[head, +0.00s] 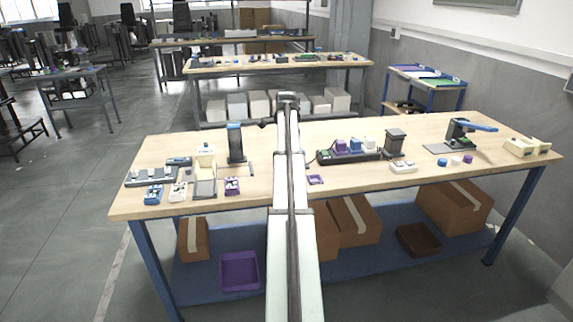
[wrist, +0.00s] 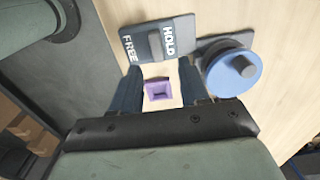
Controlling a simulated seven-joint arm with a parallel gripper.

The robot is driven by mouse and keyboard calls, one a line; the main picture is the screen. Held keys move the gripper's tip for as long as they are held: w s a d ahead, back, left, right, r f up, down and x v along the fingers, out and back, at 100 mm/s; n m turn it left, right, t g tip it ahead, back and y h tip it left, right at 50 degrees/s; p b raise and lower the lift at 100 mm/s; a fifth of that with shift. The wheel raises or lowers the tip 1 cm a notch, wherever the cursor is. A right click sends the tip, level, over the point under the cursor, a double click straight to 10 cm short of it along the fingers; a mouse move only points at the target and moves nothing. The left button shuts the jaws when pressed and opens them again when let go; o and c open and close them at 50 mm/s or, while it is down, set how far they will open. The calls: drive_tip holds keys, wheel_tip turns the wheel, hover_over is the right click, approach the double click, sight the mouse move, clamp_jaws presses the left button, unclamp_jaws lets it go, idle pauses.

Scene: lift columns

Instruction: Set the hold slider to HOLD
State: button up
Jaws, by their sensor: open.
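The hold slider is a dark grey plate (wrist: 181,35) in the upper middle of the wrist view, marked FREE at its left end and HOLD toward its right. A grey knob (wrist: 156,45) stands on it between the two words. I cannot pick out the slider in the head view. My gripper (wrist: 158,92) is open, its two dark fingers apart with nothing held, just short of the plate's near edge. The gripper end of my arm also shows over the table in the head view (head: 288,100).
A blue disc (wrist: 232,78) with a grey hub sits right of the plate. A small purple square piece (wrist: 158,90) shows between my fingers, lower down. The wooden table (head: 130,205) carries a blue-topped column (head: 235,145), a black rack (head: 350,155) and several small blocks.

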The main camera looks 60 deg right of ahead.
wheel_tip(320, 180, up, 6)
drive_tip(key=shift+r, duration=0.15)
drive_tip(key=shift+w, duration=0.1)
idle(0.6)
